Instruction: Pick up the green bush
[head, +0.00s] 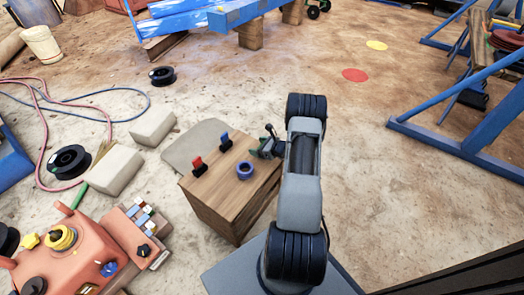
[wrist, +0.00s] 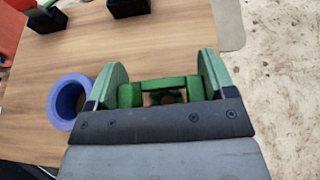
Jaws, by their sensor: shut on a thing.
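The green bush (wrist: 172,83) sits between the two pale green fingers of my gripper (wrist: 162,72) in the wrist view. The fingers are shut on it from both sides, and my dark gripper body hides its near part. In the head view my gripper (head: 266,148) is over the right far part of the wooden box top (head: 222,185). The bush is too small and covered there to make out clearly. I cannot tell whether it touches the wood.
A blue ring-shaped bush (head: 245,170) stands on the box top, left of my gripper in the wrist view (wrist: 68,100). A red-topped clip (head: 198,167) and a blue-topped clip (head: 225,142) stand on the same top. An orange machine (head: 85,250) is at the lower left.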

